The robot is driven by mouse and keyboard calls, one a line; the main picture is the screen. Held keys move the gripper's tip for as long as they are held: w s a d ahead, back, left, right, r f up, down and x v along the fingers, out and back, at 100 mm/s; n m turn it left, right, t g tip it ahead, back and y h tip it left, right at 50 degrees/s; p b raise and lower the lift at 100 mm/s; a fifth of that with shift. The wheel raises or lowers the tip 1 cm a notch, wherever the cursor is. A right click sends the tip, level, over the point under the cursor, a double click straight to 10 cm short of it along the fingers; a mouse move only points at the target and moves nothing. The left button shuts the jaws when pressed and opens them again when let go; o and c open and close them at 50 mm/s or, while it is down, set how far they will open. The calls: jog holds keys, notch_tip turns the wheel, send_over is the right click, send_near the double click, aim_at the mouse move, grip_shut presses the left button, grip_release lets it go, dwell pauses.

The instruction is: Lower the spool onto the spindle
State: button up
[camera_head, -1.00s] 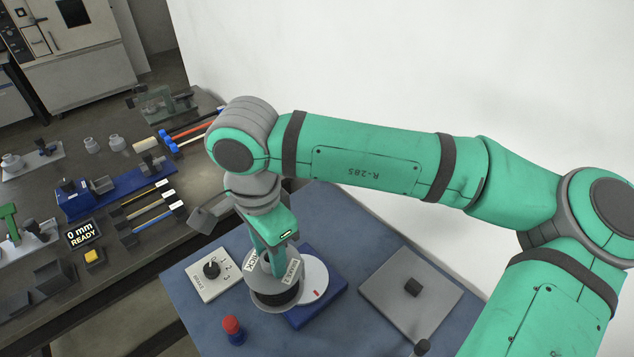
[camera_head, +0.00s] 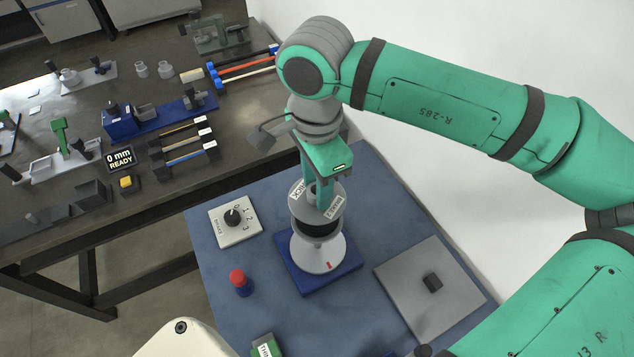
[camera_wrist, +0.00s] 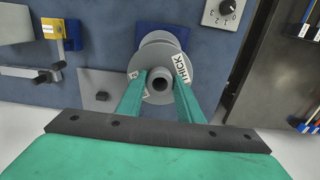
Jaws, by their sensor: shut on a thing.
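The spool (camera_head: 317,205) is grey with a dark winding and white labels. It is upright above the pale round disc (camera_head: 329,253) with a red mark, on a blue base (camera_head: 349,263). My gripper (camera_head: 322,184) is shut on the top of the spool. In the wrist view, the two green fingers of my gripper (camera_wrist: 160,92) close on the central hub of the spool (camera_wrist: 171,62), beside a label reading THICK. The spindle is mostly hidden below the spool; I cannot tell whether they touch.
A dial plate (camera_head: 235,221) is left of the base and a red-topped button (camera_head: 239,281) is in front left. A grey plate with a dark block (camera_head: 432,283) is to the right. A dark bench (camera_head: 95,235) with samples and a display stands at left.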

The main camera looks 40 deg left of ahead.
jog(key=shift+w+f, duration=0.15)
jog(key=shift+f, duration=1.95)
